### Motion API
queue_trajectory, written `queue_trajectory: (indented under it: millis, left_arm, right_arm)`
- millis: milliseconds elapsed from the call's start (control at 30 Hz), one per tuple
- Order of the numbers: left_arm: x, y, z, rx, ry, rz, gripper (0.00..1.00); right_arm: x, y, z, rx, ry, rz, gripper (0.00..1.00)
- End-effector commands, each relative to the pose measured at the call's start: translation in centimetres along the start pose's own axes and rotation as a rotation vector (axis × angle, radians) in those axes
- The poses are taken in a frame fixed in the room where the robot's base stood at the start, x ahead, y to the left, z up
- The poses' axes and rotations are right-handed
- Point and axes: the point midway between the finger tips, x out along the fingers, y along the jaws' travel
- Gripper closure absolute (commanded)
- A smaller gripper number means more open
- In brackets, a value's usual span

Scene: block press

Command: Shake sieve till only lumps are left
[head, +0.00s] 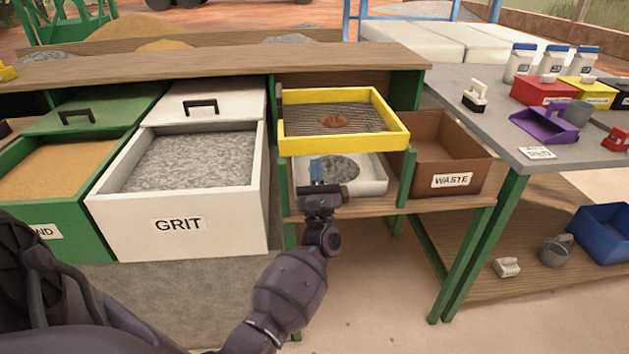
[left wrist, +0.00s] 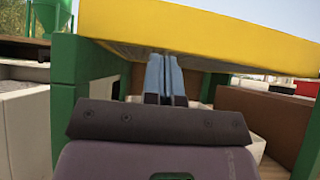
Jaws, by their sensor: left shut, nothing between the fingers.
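The yellow-framed sieve (head: 345,134) sits level at the top of the wooden stand, with a small reddish-brown heap (head: 347,119) in the middle of its mesh. Below it is a pale tray (head: 372,186) holding grey material (head: 340,168). My left gripper (head: 317,170) is shut and empty, in front of and just below the sieve's front edge. In the left wrist view its blue fingers (left wrist: 165,75) are together, with the yellow frame (left wrist: 210,28) right above; I cannot tell if they touch it. My right gripper is not in view.
A brown WASTE bin (head: 440,152) stands right of the sieve. A white GRIT drawer (head: 183,215) and a green sand drawer (head: 60,210) stand open at the left. A grey table (head: 505,125) with a purple scoop (head: 548,125) is at the right.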

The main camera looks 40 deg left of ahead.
Motion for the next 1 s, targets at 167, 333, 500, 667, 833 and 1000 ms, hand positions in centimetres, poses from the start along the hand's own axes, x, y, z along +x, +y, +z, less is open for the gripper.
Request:
queue_trajectory:
  millis: [167, 333, 500, 667, 833, 1000]
  left_arm:
    - [0.4, 0.0, 0.4, 0.001, 0.001, -0.001, 1.00]
    - [0.3, 0.0, 0.4, 0.002, 0.001, -0.001, 1.00]
    - [0.5, 0.0, 0.5, 0.005, 0.000, -0.004, 1.00]
    - [2.2, 0.2, 2.2, 0.047, -0.008, -0.046, 1.00]
    - [4.7, 0.2, 4.6, 0.131, -0.014, -0.129, 1.00]
    - [6.0, -0.1, 6.0, 0.204, -0.011, -0.203, 1.00]
  right_arm:
    - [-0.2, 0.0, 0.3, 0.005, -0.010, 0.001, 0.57]
    - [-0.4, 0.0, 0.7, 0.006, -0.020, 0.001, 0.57]
    - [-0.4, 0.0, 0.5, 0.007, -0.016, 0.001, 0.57]
    - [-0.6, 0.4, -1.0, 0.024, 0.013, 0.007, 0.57]
    - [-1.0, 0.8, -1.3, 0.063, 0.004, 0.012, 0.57]
    - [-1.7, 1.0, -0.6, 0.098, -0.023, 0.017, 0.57]
